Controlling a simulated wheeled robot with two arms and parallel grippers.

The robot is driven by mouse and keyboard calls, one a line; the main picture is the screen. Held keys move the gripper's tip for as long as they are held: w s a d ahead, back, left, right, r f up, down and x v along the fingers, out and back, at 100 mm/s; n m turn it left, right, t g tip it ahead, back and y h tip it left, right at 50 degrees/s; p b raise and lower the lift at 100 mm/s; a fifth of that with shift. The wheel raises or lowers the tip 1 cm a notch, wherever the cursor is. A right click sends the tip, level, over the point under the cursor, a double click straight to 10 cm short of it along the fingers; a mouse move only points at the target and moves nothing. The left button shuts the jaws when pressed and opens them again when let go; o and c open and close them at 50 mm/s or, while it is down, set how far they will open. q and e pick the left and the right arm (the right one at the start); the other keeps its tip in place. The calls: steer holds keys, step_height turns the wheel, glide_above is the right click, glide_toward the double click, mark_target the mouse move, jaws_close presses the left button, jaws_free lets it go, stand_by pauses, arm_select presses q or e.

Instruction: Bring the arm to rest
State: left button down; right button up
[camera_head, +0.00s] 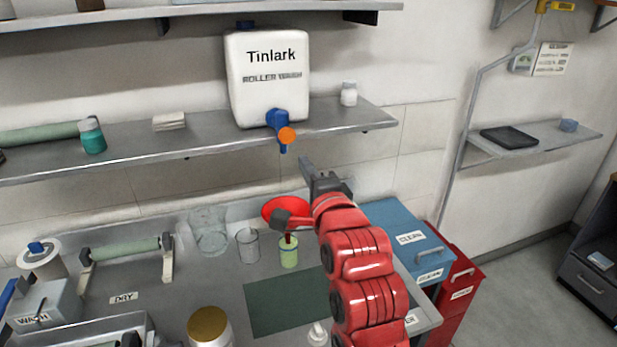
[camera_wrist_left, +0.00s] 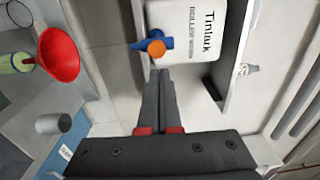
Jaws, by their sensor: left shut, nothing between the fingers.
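My left gripper (camera_head: 306,163) is shut and empty. In the head view it is raised above the back of the bench, below the shelf, to the right of the jug's blue tap (camera_head: 278,120). In the left wrist view its dark fingers (camera_wrist_left: 160,74) lie together, with nothing between them, and point toward the tap (camera_wrist_left: 148,44) and white Tinlark jug (camera_wrist_left: 187,28). My red arm (camera_head: 362,255) reaches up over the right part of the bench and hides some of it. My right gripper is in neither view.
A red funnel (camera_head: 271,206) stands over a small green bottle (camera_head: 289,256), close left of my arm. Clear beakers (camera_head: 210,238) stand further left. A dark green mat (camera_head: 280,305) lies in front. A blue CLEAN bin (camera_head: 388,222) and red bin (camera_head: 463,262) are right.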

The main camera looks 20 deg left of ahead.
arm_select(q)
steer(key=shift+s+d+f, duration=0.15)
steer(key=shift+s+d, duration=0.05)
steer(key=shift+s, duration=0.15)
